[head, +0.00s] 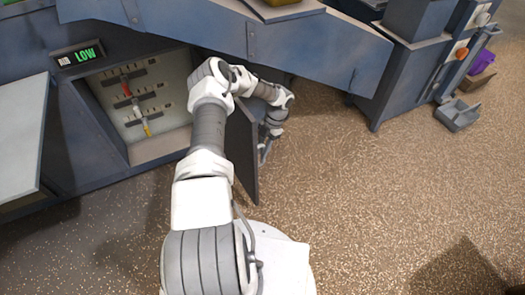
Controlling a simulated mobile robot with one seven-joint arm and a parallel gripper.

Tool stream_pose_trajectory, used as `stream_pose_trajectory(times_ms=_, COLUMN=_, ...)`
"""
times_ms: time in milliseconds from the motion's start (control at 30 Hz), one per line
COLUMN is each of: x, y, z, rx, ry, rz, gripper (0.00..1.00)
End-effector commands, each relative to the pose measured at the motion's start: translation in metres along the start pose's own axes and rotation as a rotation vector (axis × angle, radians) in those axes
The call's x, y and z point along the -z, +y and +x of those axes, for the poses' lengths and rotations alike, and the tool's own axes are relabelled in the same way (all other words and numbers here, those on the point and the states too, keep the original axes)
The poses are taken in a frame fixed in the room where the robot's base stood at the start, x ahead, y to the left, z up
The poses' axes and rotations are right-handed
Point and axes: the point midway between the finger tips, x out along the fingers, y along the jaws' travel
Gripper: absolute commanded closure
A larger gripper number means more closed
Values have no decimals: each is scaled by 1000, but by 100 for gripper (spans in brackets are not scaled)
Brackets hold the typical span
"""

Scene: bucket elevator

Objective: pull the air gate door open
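The air gate door (244,165) is a dark panel that stands swung out from the machine front, seen at a steep angle. To its left, the open compartment (140,105) shows a pale back panel with several small levers, one with a red part and one with a yellow tip. My gripper (264,152) is at the right side of the door, close to its outer face. What looks like a grey door handle is there too. My arm and the door partly hide this spot, so I cannot tell whether the fingers are closed on the handle.
A display (77,56) above the compartment reads LOW in green. A blue sloped chute (300,45) hangs over the door. A grey open bin (458,114) lies on the floor at right. The speckled floor (370,200) right of the door is clear.

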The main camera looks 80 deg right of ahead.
Motion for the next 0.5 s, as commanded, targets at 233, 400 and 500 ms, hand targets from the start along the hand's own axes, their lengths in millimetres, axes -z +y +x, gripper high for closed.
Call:
stream_pose_trajectory(times_ms=233, x=0, y=0, z=0, rx=1, ry=0, rz=0, gripper=50)
stream_pose_trajectory(times_ms=400, x=0, y=-1, z=-1, rx=3, ry=0, rz=1, gripper=50)
stream_pose_trajectory(times_ms=500, x=0, y=-2, z=-6, rx=3, ry=-1, rz=1, gripper=50)
